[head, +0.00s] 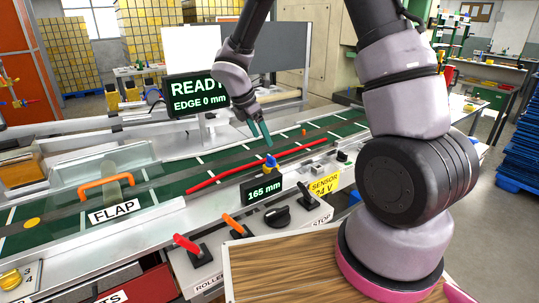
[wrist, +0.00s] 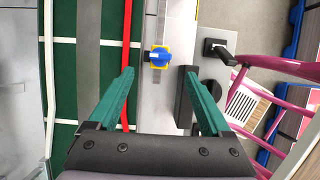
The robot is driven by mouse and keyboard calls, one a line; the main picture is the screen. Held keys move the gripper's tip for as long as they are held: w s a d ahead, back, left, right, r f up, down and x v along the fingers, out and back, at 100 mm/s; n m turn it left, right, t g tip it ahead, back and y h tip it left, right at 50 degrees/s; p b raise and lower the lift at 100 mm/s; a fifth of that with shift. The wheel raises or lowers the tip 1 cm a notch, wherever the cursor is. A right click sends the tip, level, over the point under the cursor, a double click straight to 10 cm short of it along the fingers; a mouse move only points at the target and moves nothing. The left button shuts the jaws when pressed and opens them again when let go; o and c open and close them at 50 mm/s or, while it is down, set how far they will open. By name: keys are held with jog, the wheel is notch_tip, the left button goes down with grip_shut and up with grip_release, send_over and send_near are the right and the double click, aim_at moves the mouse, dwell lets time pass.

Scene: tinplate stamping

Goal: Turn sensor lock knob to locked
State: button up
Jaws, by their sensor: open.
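The sensor lock knob, a blue handle on a yellow plate (wrist: 158,56), is near the upper middle of the wrist view. Its handle lies roughly crosswise there, with a pale mark at its left end. In the head view the small blue and yellow knob (head: 271,163) shows just behind the 165 mm display. My gripper (head: 262,132) is open and empty, above the conveyor and above the knob's level. In the wrist view, the knob lies just beyond the gap between the green fingertips (wrist: 159,76), not touching them. I see no lock label.
The 165 mm display (head: 262,189) stands close in front of the knob. A red rail (head: 205,181) runs along the green belt behind it. A black dial (head: 277,216), a black lever (head: 307,196) and a yellow sensor sign (head: 324,186) are nearby. The READY screen (head: 198,94) stands behind.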

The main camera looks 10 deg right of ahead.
aim_at(271, 157)
jog(key=x, duration=0.8)
jog(key=shift+d+f, duration=0.15)
jog(key=shift+f, duration=0.2)
grip_shut()
